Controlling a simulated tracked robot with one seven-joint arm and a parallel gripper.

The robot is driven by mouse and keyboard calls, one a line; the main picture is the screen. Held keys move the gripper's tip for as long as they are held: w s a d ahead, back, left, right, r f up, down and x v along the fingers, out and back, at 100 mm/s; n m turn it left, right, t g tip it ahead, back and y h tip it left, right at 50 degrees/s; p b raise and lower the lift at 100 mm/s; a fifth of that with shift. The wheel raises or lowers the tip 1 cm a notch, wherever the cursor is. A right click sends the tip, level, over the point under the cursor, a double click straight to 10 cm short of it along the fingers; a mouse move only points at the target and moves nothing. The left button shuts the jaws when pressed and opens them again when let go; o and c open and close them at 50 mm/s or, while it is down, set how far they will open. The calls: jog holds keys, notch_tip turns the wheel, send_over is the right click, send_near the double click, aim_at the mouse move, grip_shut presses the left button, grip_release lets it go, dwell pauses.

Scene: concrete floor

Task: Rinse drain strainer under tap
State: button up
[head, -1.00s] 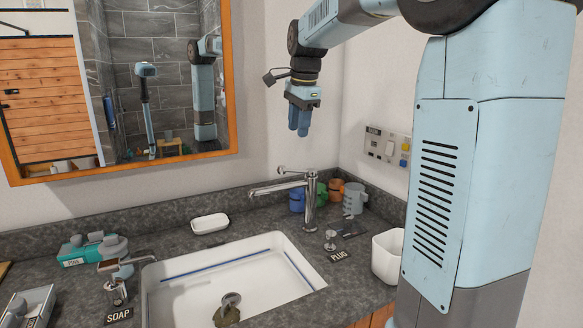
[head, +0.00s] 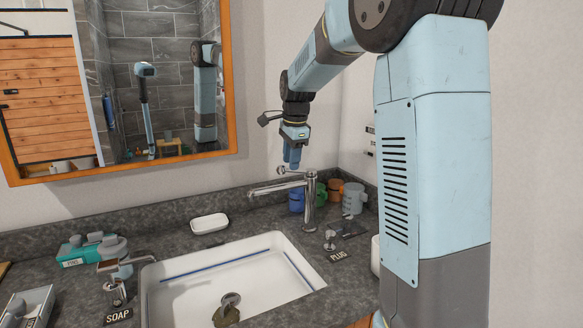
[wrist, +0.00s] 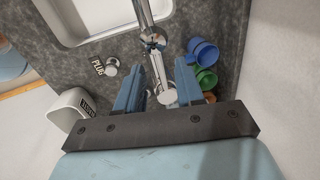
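The chrome tap (head: 308,203) stands behind the right part of the white sink (head: 188,265), its spout reaching left over the basin. Its thin lever (head: 292,171) sits on top. A round metal piece (head: 231,299), which looks like the drain strainer, lies low in the basin with a brownish lump (head: 225,315) against it; the frame edge cuts this area off. My gripper (head: 292,166) is above the tap, close over the lever. In the wrist view my gripper (wrist: 158,88) has its blue fingers apart, with the tap (wrist: 153,38) and lever between them. I cannot tell whether they touch.
A plug knob (head: 330,240) is in front. A soap dish (head: 209,223) and soap dispenser (head: 116,288) are left. A white cup (wrist: 70,108) is nearby.

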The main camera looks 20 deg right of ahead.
jog(key=shift+w+f, duration=0.15)
jog(key=shift+f, duration=0.6)
jog(key=shift+w+f, duration=0.15)
jog(key=shift+f, duration=0.6)
jog(key=shift+c, duration=0.4)
jog(key=c, duration=0.6)
grip_shut()
jog(key=shift+a+r, duration=0.1)
